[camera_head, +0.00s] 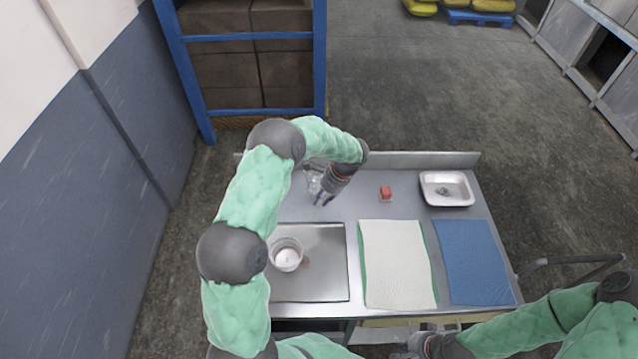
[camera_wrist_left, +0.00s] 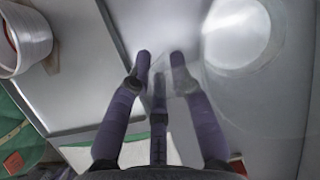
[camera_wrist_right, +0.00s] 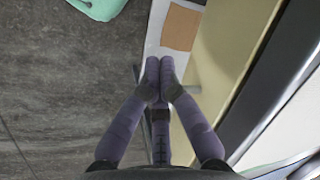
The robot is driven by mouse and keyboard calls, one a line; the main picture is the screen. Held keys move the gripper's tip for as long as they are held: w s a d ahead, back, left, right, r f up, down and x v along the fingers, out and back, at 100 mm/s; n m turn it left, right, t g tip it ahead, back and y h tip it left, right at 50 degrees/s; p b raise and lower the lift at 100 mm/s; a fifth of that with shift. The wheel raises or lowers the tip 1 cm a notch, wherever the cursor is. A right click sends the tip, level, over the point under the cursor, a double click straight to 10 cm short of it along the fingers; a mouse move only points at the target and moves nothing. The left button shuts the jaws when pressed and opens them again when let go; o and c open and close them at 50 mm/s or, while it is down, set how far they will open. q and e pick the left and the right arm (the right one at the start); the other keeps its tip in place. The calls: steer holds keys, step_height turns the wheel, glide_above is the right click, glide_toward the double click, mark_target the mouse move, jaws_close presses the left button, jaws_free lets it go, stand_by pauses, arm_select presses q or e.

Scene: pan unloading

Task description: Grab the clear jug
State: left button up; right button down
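The clear jug (camera_head: 313,184) stands at the back left of the table in the head view, partly hidden by my left gripper. In the left wrist view the see-through jug (camera_wrist_left: 238,38) is at the upper right, with its round shape showing. My left gripper (camera_head: 322,199) is beside the jug. In its wrist view the fingertips (camera_wrist_left: 161,58) are apart with nothing between them, just left of the jug. My right gripper (camera_wrist_right: 160,66) has its fingertips together and empty, low at the table's front edge.
A white cup (camera_head: 287,257) stands on the metal tray (camera_head: 328,286). A white cloth (camera_head: 396,262) and a blue cloth (camera_head: 472,262) lie to the right. A small red object (camera_head: 385,193) and a white dish (camera_head: 432,192) are at the back. A blue rack (camera_head: 320,60) stands behind.

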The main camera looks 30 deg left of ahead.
arm_select(q)
steer(key=shift+s+a+f, duration=0.1)
steer(key=shift+f, duration=0.3)
jaws_close()
steer(key=shift+r, duration=0.25)
